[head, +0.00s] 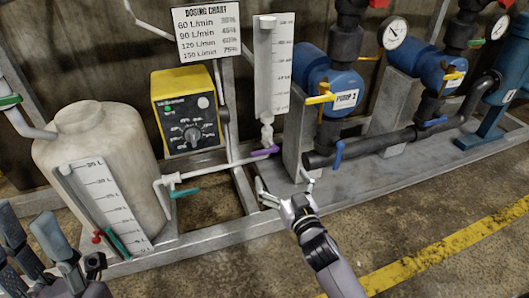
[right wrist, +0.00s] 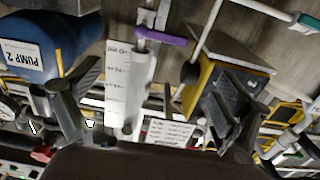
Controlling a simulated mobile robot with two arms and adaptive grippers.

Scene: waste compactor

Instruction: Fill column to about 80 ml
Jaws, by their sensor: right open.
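The clear measuring column (head: 267,100) stands upright against a white graduated scale (head: 283,50), left of the blue pumps. I cannot make out a liquid level in it. Below its foot is a purple valve handle (head: 265,151), lying roughly along the pipe. The right wrist view also shows the purple handle (right wrist: 163,37) and the column (right wrist: 138,85), upside down. My right gripper (head: 287,188) is open and empty, below and in front of the purple handle, apart from it. My left gripper (head: 30,235) is at the lower left with its fingers spread, empty, before the tank.
A white tank (head: 100,140) with a level scale stands left. A yellow controller (head: 187,110) sits beside it under the dosing chart (head: 207,31). A teal-handled valve (head: 185,192) is on the lower pipe. Blue pumps (head: 335,85) stand right. Floor in front is clear.

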